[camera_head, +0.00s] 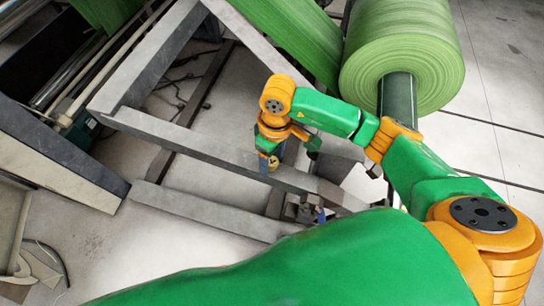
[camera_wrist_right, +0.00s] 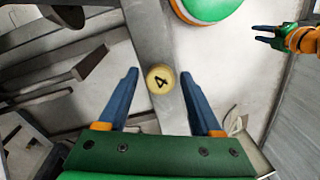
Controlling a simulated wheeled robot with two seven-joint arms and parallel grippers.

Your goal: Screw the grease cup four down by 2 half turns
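The grease cup four (camera_wrist_right: 160,79) is a round pale-yellow cap marked with a black 4. In the right wrist view it sits on a grey frame beam, between the fingertips of my right gripper (camera_wrist_right: 159,74). The blue fingers are open, with a gap on both sides of the cup. In the head view my right gripper (camera_head: 267,160) points down over the beam, with a bit of the yellow cup (camera_head: 272,164) showing beside it. My left gripper (camera_wrist_right: 268,34) shows at the upper right of the right wrist view, its two blue fingers apart and empty, away from the cup.
A large green roll (camera_head: 408,60) on a dark shaft (camera_head: 397,98) stands at the upper right in the head view. Grey frame beams (camera_head: 200,150) cross the middle. A dark-sided machine (camera_head: 55,150) is at the left. Bare floor (camera_head: 165,220) shows below the beams.

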